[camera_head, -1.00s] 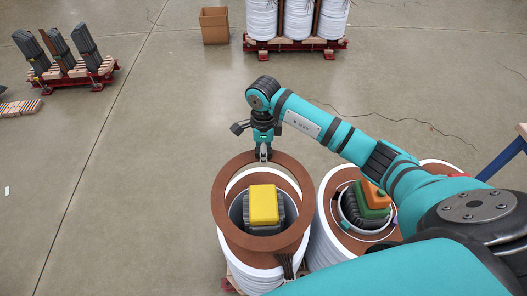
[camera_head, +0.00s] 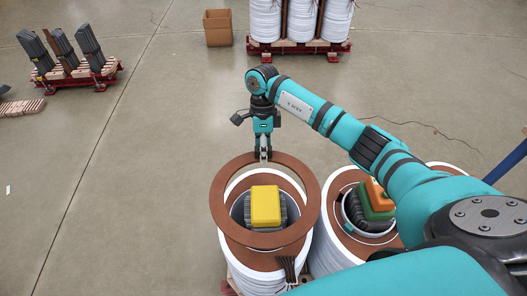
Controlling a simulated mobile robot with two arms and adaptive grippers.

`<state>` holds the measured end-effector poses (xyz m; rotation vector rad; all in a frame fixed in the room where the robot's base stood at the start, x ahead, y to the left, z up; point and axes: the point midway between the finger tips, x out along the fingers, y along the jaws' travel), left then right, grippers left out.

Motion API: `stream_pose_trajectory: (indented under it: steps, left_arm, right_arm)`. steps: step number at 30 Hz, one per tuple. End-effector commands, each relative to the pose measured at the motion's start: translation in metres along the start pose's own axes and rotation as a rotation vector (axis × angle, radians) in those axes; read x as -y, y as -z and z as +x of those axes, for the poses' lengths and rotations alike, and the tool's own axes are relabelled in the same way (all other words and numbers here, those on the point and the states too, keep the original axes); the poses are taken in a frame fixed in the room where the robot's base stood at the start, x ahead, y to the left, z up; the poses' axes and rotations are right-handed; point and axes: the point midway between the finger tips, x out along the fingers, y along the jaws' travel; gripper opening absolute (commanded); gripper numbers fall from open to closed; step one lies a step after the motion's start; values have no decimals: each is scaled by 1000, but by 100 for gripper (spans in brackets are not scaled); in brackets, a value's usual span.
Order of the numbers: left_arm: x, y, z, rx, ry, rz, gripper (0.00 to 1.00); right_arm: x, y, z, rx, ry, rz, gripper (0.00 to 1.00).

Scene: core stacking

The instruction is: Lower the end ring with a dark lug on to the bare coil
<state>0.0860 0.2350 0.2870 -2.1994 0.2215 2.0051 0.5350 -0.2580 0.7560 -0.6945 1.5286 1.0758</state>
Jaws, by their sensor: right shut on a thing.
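My right gripper (camera_head: 263,157) points down and is shut on the far rim of a flat brown end ring (camera_head: 229,233). The ring hangs roughly level above a white-sided coil (camera_head: 256,280), with a brown surface showing under its near edge. A yellow block (camera_head: 265,205) on a dark ribbed core stands inside the ring's opening. A dark lug-like bundle (camera_head: 287,267) shows at the coil's front; I cannot tell whether it belongs to the ring or the coil. My left gripper is not in view.
Close on the right stands another coil with a brown top (camera_head: 338,190) and an orange and green block (camera_head: 377,200) inside. White coils (camera_head: 300,22) on a red pallet and a cardboard box (camera_head: 218,27) stand behind. A rack of dark parts (camera_head: 75,75) is far left. Floor between is clear.

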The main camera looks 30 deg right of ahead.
Motion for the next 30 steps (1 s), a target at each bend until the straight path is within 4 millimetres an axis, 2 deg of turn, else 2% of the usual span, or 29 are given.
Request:
stream_pose_trajectory:
  steps: [8,30]
  left_arm:
    - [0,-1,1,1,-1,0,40]
    - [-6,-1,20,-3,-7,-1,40]
  right_arm:
    - [0,0,1,0,1,1,0]
    - [7,0,23,0,2,1,0]
